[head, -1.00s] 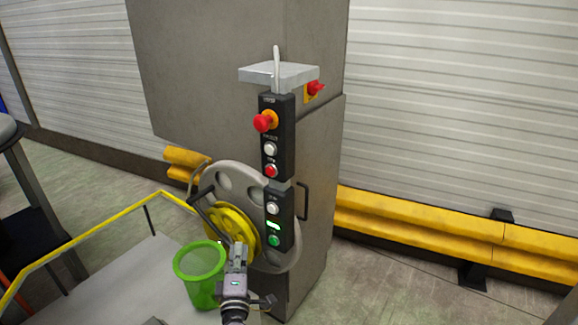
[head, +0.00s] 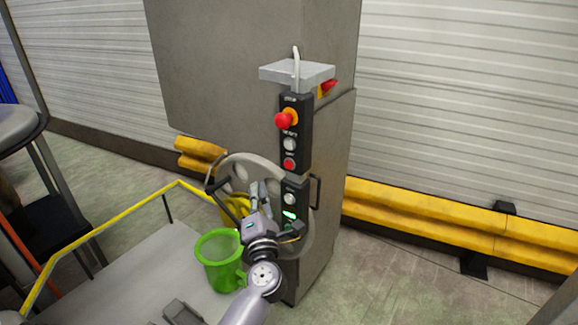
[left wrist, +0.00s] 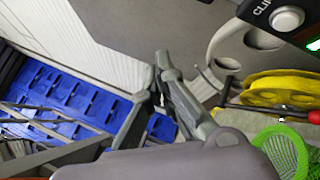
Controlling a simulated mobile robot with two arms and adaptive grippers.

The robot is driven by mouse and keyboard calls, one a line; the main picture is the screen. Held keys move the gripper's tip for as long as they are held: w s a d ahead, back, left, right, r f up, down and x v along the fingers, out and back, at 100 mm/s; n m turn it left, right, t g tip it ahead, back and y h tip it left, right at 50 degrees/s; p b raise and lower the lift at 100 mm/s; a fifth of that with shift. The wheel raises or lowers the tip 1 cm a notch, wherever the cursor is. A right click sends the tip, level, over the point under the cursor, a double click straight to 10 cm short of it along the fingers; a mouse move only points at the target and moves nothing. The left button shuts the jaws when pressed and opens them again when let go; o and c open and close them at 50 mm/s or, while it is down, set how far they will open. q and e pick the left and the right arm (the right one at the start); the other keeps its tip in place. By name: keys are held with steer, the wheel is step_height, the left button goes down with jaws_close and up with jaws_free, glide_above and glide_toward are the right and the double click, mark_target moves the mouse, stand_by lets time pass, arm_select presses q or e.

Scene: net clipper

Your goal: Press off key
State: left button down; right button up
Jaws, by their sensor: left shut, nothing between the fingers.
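The control panel's upper black box (head: 295,151) carries a red mushroom knob (head: 285,120), a pale round button (head: 289,144) and a red round button (head: 289,164). The lower black box (head: 290,184) has a pale button (head: 290,199) and a green lit display (head: 289,214); my arm partly covers its bottom. The labels are too small to read in the head view. My left gripper (head: 258,190) is shut and empty, left of the lower box. In the left wrist view its fingertips (left wrist: 163,65) are together, and a pale button (left wrist: 287,19) sits top right.
A grey handwheel (head: 240,168) and a yellow reel (head: 234,208) are behind my gripper. A green bin (head: 217,262) stands below left. A yellow railing (head: 110,216) runs along the left; a yellow barrier (head: 430,219) lines the right wall. The floor at right is clear.

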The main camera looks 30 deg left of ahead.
mark_target(289, 165)
arm_select(q)
steer(key=w+b, duration=0.2)
steer(key=w, duration=0.6)
steer(key=shift+w+d+b, duration=0.25)
steer(key=shift+d+b, duration=0.05)
steer(key=shift+d, duration=0.05)
stand_by(0.8)
steer(key=shift+w, duration=0.15)
steer(key=shift+w, duration=0.3)
steer(key=shift+w, duration=0.35)
stand_by(0.9)
steer(key=shift+s+r, duration=0.1)
steer(key=shift+s+p, duration=0.4)
steer(key=shift+s, duration=0.35)
